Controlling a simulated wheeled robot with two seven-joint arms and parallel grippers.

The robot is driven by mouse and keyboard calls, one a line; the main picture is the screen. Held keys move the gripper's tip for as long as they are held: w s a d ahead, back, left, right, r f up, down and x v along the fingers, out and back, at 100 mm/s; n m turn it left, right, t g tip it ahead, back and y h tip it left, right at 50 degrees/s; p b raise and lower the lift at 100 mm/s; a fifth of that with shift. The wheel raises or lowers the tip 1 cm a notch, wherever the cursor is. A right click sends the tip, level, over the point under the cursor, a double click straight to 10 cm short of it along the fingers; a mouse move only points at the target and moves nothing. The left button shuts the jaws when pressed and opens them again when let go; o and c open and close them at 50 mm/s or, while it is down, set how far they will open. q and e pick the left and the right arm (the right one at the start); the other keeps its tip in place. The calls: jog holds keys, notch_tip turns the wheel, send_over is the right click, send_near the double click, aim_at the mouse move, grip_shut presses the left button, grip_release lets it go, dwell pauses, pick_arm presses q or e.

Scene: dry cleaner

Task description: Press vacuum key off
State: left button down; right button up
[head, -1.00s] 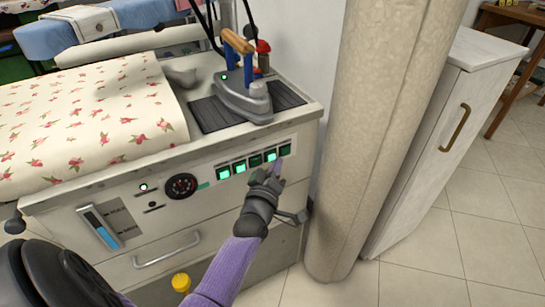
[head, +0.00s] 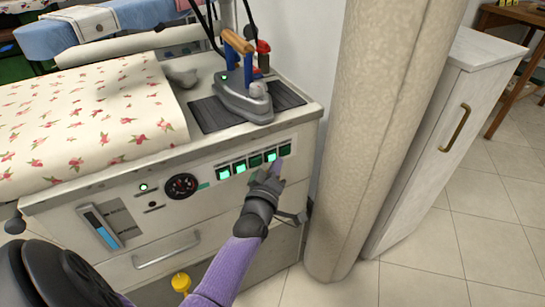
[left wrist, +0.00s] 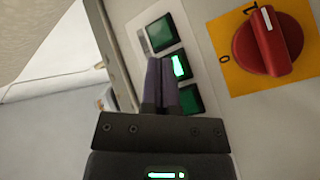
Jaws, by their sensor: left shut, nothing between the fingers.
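A row of square green keys (head: 255,160) sits on the front panel of the ironing station; some glow bright and others are dark. I cannot read which one is the vacuum key. My left gripper (head: 276,166) is shut and empty, with its fingertips just in front of the right end of the row. In the left wrist view, the fingers (left wrist: 160,62) partly cover a lit key (left wrist: 180,66), with a dark key (left wrist: 162,33) above and another dark key (left wrist: 190,98) below. I cannot tell whether the fingertips touch a key. My right gripper is out of view.
A red rotary knob (left wrist: 268,40) on a yellow plate is near the keys. An iron (head: 243,98) stands on its dark rest above the panel. A thick beige column (head: 375,130) rises close on the right. A drawer handle (head: 166,251) is below.

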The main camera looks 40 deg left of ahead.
pick_arm(q)
jog(key=shift+a, duration=0.1)
dwell(0.4)
jog(key=shift+w+a, duration=0.15)
jog(key=shift+a, duration=0.15)
dwell(0.4)
jog(key=shift+d+r, duration=0.1)
jog(key=shift+d, duration=0.3)
